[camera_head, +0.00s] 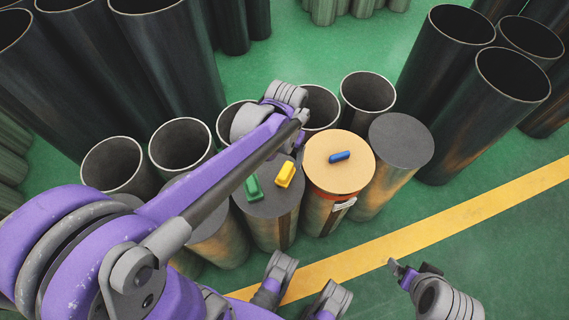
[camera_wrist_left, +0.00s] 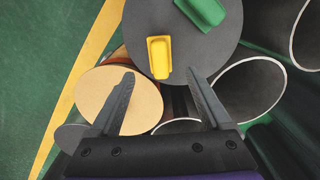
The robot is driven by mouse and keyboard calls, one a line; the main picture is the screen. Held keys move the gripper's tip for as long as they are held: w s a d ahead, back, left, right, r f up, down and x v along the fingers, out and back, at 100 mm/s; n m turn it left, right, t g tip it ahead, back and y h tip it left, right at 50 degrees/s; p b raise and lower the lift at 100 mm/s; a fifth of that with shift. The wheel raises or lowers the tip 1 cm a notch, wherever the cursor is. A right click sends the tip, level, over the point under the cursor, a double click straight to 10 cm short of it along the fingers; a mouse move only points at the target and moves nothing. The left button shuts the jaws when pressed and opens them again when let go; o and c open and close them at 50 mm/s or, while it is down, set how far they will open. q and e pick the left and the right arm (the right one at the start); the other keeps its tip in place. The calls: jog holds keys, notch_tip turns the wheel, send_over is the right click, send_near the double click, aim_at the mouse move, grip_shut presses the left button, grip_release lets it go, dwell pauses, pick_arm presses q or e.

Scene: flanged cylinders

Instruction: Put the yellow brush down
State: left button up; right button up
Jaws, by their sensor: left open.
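The yellow brush (camera_head: 285,174) lies on the dark grey top of a capped cylinder (camera_head: 268,205), beside a green brush (camera_head: 253,188). In the left wrist view the yellow brush (camera_wrist_left: 159,57) rests on the grey disc (camera_wrist_left: 218,52), with the green brush (camera_wrist_left: 203,10) at its upper right. My left gripper (camera_wrist_left: 160,76) is open and empty, its two fingers spread apart. The yellow brush shows just past the fingertips, between them in the picture. In the head view my left arm hides its fingers. At the lower right, part of my right gripper (camera_head: 404,270) shows, too little to judge its jaws.
A tan-topped cylinder (camera_head: 322,160) with a blue brush (camera_head: 339,156) stands right of the yellow brush's cylinder. A bare grey-topped cylinder (camera_head: 401,139) is beyond it. Open hollow cylinders (camera_head: 367,95) stand behind. Green floor with a yellow stripe (camera_head: 440,225) lies clear at right.

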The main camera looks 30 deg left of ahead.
pick_arm(q)
notch_tip(320, 180, up, 2)
jog(key=shift+r, duration=0.1)
jog(key=shift+s+r, duration=0.2)
jog(key=s+d+t, duration=0.1)
jog(key=s+t, duration=0.1)
jog(key=s, duration=0.3)
jog(key=s+d+f+m+t, duration=0.1)
jog(key=s+d+t, duration=0.1)
jog(key=s, duration=0.4)
jog(key=shift+d+f+t, duration=0.15)
jog(key=shift+f+t, duration=0.1)
jog(key=shift+t, duration=0.15)
jog(key=shift+s, duration=0.1)
